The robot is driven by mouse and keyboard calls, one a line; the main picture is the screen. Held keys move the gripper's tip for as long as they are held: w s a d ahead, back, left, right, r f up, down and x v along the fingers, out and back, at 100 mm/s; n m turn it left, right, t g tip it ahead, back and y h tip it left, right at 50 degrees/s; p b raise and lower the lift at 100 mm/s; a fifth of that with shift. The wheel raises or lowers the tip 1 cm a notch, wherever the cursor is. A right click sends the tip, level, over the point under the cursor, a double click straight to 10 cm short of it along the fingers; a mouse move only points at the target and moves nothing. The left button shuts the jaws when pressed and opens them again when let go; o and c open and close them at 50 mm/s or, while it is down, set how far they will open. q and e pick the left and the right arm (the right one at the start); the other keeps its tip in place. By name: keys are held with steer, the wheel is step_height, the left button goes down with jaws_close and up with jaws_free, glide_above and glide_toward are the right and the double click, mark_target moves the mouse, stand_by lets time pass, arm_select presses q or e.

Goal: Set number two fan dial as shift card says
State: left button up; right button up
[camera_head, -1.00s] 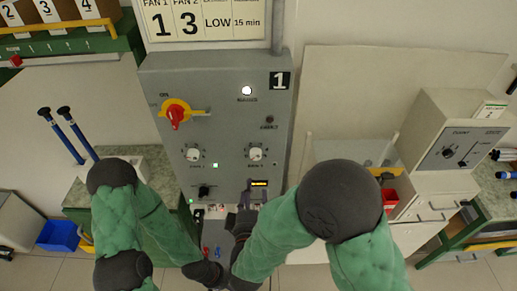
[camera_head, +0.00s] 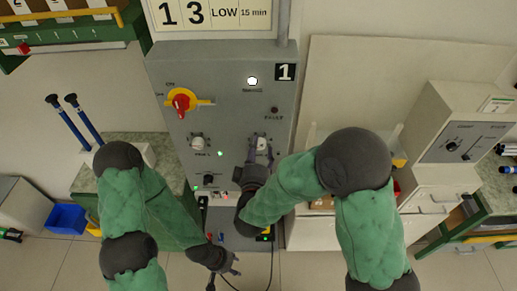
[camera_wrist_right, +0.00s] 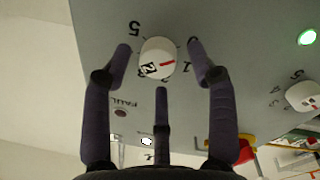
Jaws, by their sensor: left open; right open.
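The number two fan dial (camera_head: 262,143) is the right one of two white knobs on the grey panel (camera_head: 224,75). In the right wrist view the dial (camera_wrist_right: 157,58) bears a 2 and a red line pointing right; the scale number at the line is hard to read. My right gripper (camera_head: 261,158) is open around the dial, fingers on either side with gaps visible. It also shows in the right wrist view (camera_wrist_right: 159,50). The shift card (camera_head: 210,14) shows 1, 3, LOW, 15 min; its top is cut off. My left gripper (camera_head: 234,264) is open, low before the panel.
The other fan dial (camera_head: 198,143) is to the left, with a green light (camera_head: 220,153) beside it. A red and yellow switch (camera_head: 182,102) sits higher on the panel. A grey control box (camera_head: 465,135) stands at right, and a blue bin (camera_head: 66,219) lies at left.

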steer(key=shift+w, duration=0.25)
steer(key=shift+d, duration=0.1)
steer(key=c, duration=1.1)
steer(key=shift+c, duration=0.2)
